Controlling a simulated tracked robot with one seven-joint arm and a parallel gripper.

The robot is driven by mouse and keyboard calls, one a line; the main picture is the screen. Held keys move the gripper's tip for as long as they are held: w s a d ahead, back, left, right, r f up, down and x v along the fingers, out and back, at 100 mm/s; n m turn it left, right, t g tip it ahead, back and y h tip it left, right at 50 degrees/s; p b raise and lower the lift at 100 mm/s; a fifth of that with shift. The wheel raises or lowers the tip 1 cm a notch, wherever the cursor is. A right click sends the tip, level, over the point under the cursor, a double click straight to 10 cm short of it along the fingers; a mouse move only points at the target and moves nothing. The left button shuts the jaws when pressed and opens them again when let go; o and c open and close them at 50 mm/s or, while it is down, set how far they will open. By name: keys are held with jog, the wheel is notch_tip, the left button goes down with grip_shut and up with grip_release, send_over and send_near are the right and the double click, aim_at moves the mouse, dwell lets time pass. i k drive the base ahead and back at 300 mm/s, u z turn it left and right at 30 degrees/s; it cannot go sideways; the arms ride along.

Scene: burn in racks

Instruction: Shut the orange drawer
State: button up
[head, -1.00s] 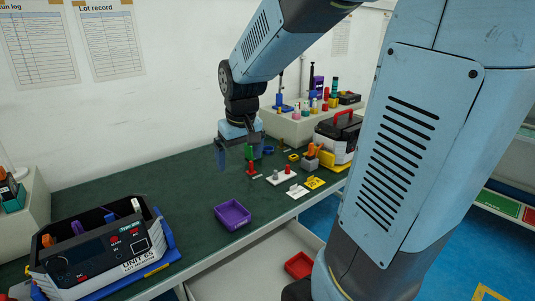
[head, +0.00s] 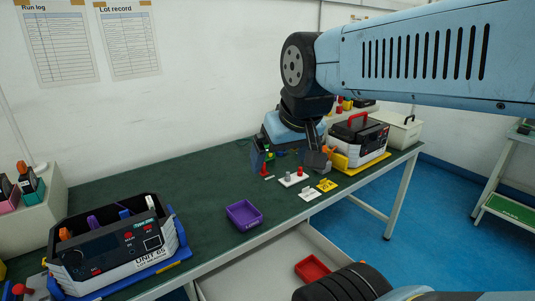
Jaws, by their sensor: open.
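No drawer with a visible orange front shows in the head view. A pale grey drawer (head: 268,268) is pulled out below the bench's front edge, with a red tray (head: 312,269) inside. The drawer's front is hidden or out of frame, so I cannot tell its colour. My gripper (head: 288,162) is open above the back part of the bench, pointing down behind small coloured parts. It is well away from the drawer. My arm crosses the upper right of the view.
On the green bench (head: 180,200) stand an open UNIT 65 case (head: 120,255), a purple tray (head: 244,215), small fixtures and a case with a red handle (head: 358,145). Blue floor (head: 420,235) lies clear at right.

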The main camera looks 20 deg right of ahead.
aim_at(265, 272)
jog(key=z, duration=0.5)
jog(key=k, duration=1.9)
jog(key=u, duration=0.7)
jog(key=i, duration=1)
jog(key=u, duration=0.05)
